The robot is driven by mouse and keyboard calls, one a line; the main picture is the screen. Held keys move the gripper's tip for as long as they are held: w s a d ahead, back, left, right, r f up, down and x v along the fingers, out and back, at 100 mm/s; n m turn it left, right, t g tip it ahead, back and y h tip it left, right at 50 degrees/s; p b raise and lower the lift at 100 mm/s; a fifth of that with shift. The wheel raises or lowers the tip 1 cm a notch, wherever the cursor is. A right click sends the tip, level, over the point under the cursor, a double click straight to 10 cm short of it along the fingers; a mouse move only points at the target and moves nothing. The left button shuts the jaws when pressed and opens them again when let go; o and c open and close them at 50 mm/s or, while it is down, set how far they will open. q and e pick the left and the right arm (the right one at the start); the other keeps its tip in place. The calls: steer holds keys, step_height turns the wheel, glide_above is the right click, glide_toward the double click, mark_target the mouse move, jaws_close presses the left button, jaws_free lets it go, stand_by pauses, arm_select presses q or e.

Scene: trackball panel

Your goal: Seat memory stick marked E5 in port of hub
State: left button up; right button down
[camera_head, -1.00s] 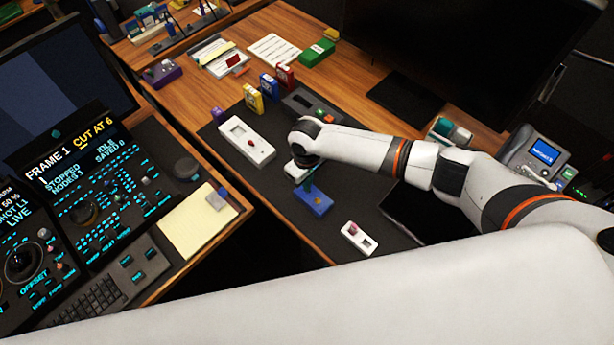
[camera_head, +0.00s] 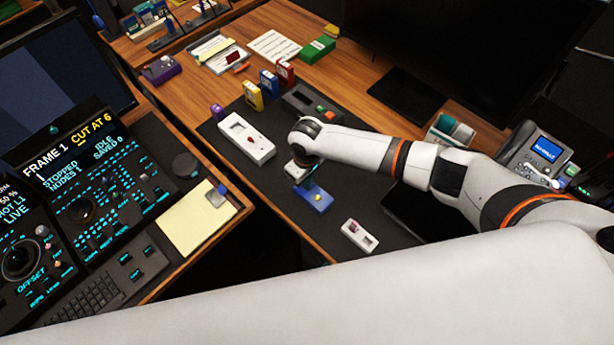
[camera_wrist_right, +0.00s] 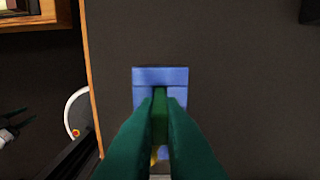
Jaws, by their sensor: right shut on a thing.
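My right gripper (camera_head: 308,183) points down at a blue block (camera_head: 318,202) on the dark mat, right of the white panel. In the right wrist view its dark green fingers (camera_wrist_right: 160,100) are shut on a narrow green piece (camera_wrist_right: 160,120), perhaps the memory stick. No E5 mark is readable. The blue block (camera_wrist_right: 160,76) lies directly beyond the fingertips; whether the held piece touches it or sits in it is hidden. I cannot tell for sure which object is the hub.
A white panel (camera_head: 236,128) and a dark grey box (camera_head: 298,101) lie on the mat. Yellow (camera_head: 253,95), blue (camera_head: 269,83) and red (camera_head: 285,73) upright blocks stand behind. A small white box (camera_head: 352,232) lies in front. Bare mat surrounds the blue block.

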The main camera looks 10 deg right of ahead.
steer(key=shift+f+b, duration=0.35)
steer(key=shift+f, duration=0.2)
steer(key=c, duration=1.5)
jaws_free()
steer(key=shift+r, duration=0.1)
step_height(320, 180, up, 12)
steer(key=shift+f+b, duration=0.1)
steer(key=shift+b, duration=0.25)
